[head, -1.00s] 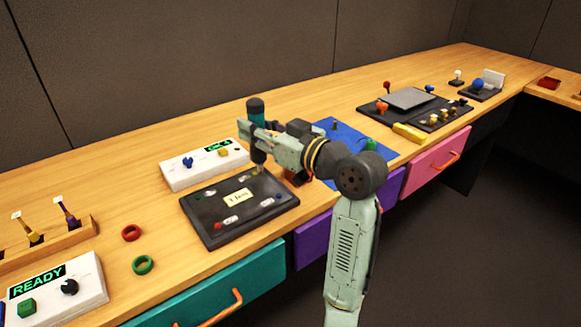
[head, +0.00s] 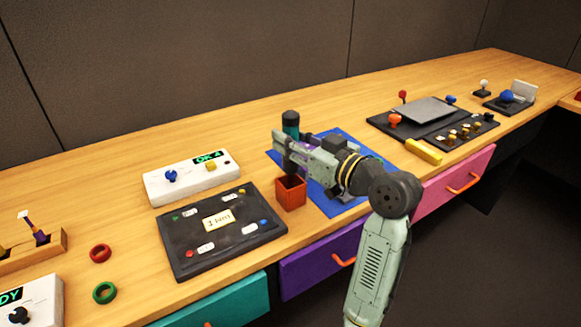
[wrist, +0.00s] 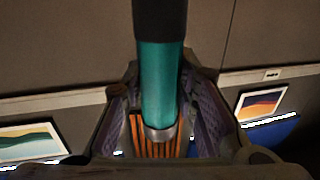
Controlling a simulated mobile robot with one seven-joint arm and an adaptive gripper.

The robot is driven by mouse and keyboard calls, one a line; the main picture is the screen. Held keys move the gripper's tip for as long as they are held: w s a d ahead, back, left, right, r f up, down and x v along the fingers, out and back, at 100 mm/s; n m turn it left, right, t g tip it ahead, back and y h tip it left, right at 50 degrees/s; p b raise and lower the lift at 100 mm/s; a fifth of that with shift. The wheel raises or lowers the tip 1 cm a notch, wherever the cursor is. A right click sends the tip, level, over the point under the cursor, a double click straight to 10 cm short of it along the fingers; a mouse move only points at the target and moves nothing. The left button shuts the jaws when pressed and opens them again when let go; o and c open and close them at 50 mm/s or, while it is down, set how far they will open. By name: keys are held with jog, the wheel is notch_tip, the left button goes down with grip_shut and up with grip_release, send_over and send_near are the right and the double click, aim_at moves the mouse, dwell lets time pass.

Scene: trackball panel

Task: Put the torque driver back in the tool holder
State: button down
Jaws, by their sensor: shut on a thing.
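The torque driver (head: 291,128), teal with a black top, stands upright in my gripper (head: 286,158). In the wrist view the driver (wrist: 162,85) is held between the jaws, with a grey collar at its lower end. An orange-red open box (head: 291,195), which looks like the tool holder, stands on the bench just below the gripper. The driver's lower end is hidden, so I cannot tell whether it is inside the box. Orange stripes show below the driver in the wrist view.
A black panel (head: 190,262) marked "1 Nm" lies left of the box, with a white box (head: 195,187) reading "OK 4" behind it. A blue mat (head: 345,202) lies to the right. A wooden rack (head: 20,262) with tools and two rings stand far left.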

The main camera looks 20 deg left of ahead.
aim_at(291, 161)
jog(key=shift+f+p, duration=0.3)
jog(key=shift+f, duration=2.45)
jog(key=shift+f, duration=0.2)
jog(key=c, duration=1.3)
grip_release()
jog(key=shift+r, duration=0.15)
jog(key=b+v, duration=0.3)
jog(key=v, duration=0.9)
jog(key=shift+r+b, duration=0.1)
jog(key=shift+b, duration=0.3)
